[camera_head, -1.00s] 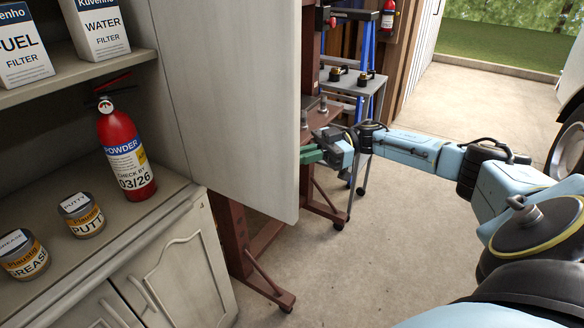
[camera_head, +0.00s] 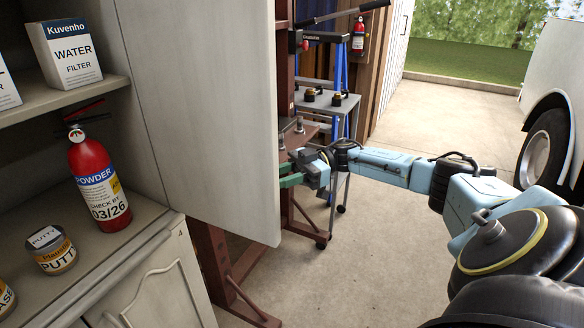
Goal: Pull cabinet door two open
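A tall pale grey cabinet door (camera_head: 205,110) stands swung out from the upper part of the cabinet, and the shelves beside it are exposed. Lower cabinet doors (camera_head: 160,290) below the worktop look shut. My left gripper is not in view.
A red fire extinguisher (camera_head: 97,180), a putty tin (camera_head: 52,250) and a water filter box (camera_head: 64,54) stand in the cabinet. A brown-red metal frame (camera_head: 215,265) stands behind the door. A grey cart (camera_head: 325,105) is farther back. The concrete floor (camera_head: 350,270) is clear at centre.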

